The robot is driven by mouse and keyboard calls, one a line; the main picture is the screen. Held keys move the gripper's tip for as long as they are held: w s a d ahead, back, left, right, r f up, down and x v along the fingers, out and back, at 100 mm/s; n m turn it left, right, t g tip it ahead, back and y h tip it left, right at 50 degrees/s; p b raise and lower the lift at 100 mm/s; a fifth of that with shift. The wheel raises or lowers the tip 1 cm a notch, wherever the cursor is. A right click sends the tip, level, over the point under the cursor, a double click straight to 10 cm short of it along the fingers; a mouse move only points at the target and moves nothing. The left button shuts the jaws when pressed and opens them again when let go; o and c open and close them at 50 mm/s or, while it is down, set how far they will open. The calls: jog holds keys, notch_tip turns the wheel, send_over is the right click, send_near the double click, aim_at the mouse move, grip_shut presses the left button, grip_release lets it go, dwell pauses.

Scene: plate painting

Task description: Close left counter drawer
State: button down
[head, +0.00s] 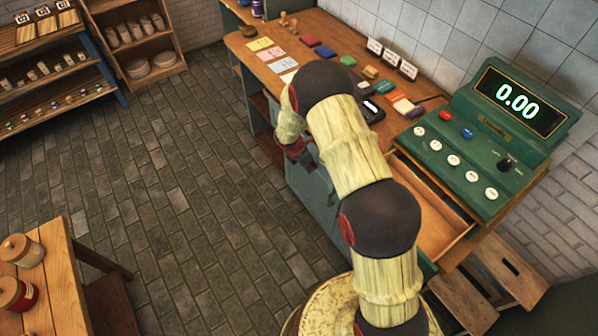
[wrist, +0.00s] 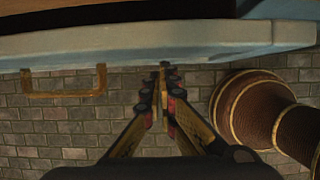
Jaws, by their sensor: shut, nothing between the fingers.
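In the head view a drawer (head: 437,207) with a bare wooden inside stands open below the green register, partly hidden by my arm. In the wrist view a pale blue drawer front (wrist: 215,40) crosses the top, with a brass-coloured handle (wrist: 65,94) at the left. A dark gap lies behind its upper edge. I cannot tell whether both views show the same drawer. My gripper (wrist: 164,68) is shut and empty. Its fingertips are close to the drawer front, right of the handle; contact is unclear. In the head view my gripper (head: 303,158) is beside the counter's front, partly covered by my arm.
The wooden counter (head: 262,62) holds cards, coloured blocks and the green register (head: 478,160). A wooden step stool (head: 510,268) stands at the lower right. A table (head: 62,262) with jars is at the lower left. The brick floor (head: 165,190) between is clear.

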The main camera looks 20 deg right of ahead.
jog(key=shift+w+d, duration=0.25)
jog(key=shift+d, duration=0.6)
jog(key=shift+a, duration=0.1)
